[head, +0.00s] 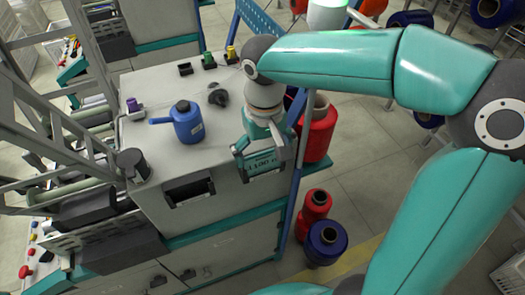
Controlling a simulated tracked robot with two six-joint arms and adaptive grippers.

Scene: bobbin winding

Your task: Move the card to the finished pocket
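The card (263,164), teal with dark printing, stands at the right end of the machine's front panel. Dark corner pieces show at its lower edge, so it appears to sit in a pocket there. My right gripper (264,143) reaches down from above, right at the card's top. Whether its fingers are closed on the card cannot be told. A second pocket (188,191), dark and empty-looking, is on the same panel to the left. No label naming either pocket is readable. My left gripper is not in view.
A blue oil can (187,122) and a dark knob (219,97) stand on the machine top (150,90). A red spool (318,128) stands close right of my gripper. A smaller red spool (314,212) and a blue spool (326,242) stand below on the floor.

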